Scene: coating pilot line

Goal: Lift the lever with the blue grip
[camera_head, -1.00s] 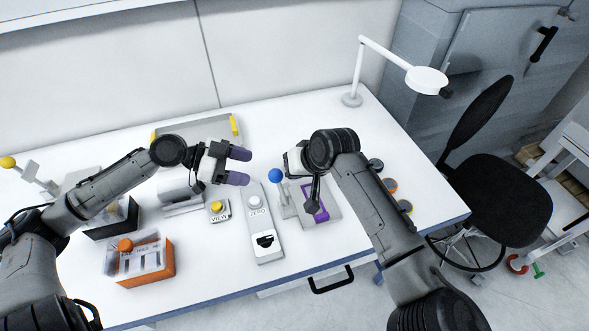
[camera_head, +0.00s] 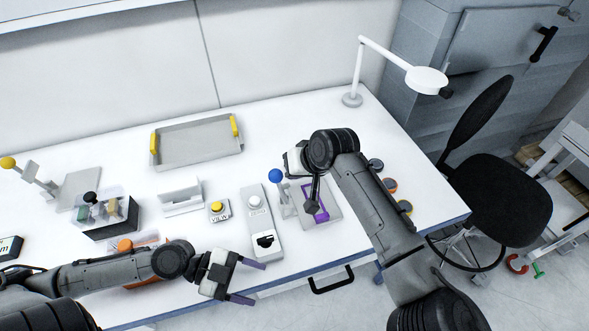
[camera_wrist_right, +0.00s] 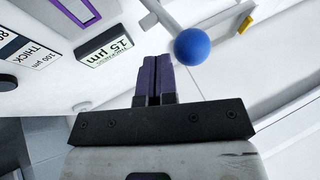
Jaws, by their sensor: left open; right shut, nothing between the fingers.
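The lever's blue ball grip (camera_head: 275,176) stands on a light stem beside a grey plate with a purple frame, in the middle of the table. In the right wrist view the blue grip (camera_wrist_right: 193,47) is beyond and right of my right gripper's fingertips (camera_wrist_right: 154,60), apart from them. Those purple fingers are shut together with nothing between them. In the head view my right gripper is mostly hidden behind its wrist, just above and right of the blue grip. My left gripper (camera_head: 249,281) is open and empty near the table's front edge, well away from the lever.
A long grey panel with a white button (camera_head: 255,202) and a yellow VIEW button (camera_head: 216,206) stand left of the lever. Another lever has a yellow ball (camera_head: 8,163) at the far left. A grey tray (camera_head: 197,137) lies behind. A lamp (camera_head: 427,80) overhangs at right.

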